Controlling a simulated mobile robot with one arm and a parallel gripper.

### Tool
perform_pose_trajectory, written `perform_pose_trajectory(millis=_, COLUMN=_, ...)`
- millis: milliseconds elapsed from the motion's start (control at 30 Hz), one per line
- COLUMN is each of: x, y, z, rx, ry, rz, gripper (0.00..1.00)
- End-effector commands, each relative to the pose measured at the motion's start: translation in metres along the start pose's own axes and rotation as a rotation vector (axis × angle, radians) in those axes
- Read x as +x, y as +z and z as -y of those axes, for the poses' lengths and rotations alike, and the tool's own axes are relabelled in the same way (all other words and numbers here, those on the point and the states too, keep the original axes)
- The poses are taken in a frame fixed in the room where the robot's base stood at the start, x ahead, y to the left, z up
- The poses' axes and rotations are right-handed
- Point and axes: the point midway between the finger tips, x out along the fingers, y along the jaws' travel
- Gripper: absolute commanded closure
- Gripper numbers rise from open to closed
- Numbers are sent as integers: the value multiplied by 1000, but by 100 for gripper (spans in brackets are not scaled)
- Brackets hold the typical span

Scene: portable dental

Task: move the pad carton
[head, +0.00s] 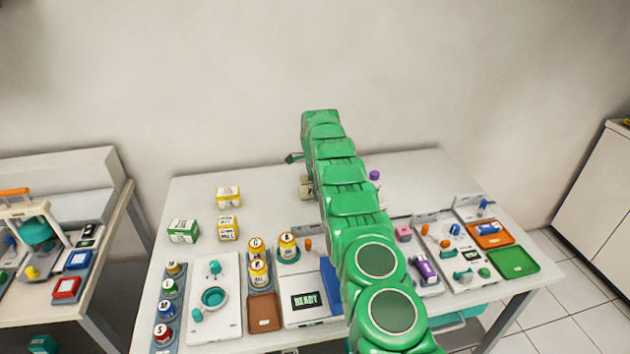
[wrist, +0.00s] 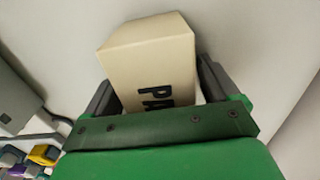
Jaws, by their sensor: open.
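The pad carton (wrist: 145,62) is a cream box with dark letters "PA" on its near face. In the wrist view it stands between the two grey fingers of my gripper (wrist: 157,90), one on each side. The fingers are open, and I cannot tell whether either touches it. In the head view a small beige part of the carton (head: 305,187) shows at the left of my green arm, toward the back of the white table (head: 262,178). My arm hides the rest of it and most of my gripper.
Yellow and green cartons (head: 183,231) stand at the table's left. Labelled jars (head: 257,272), a READY device (head: 306,300) and a brown tray (head: 264,312) fill the front. Orange and green trays (head: 513,262) lie at the right.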

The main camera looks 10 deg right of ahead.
Motion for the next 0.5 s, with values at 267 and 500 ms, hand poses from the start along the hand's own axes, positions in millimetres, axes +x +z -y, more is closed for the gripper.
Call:
perform_pose_trajectory(millis=267, x=2, y=0, z=0, rx=0, ry=-1, rz=0, gripper=12)
perform_pose_trajectory(millis=500, x=2, y=0, z=0, rx=0, ry=-1, rz=0, gripper=47)
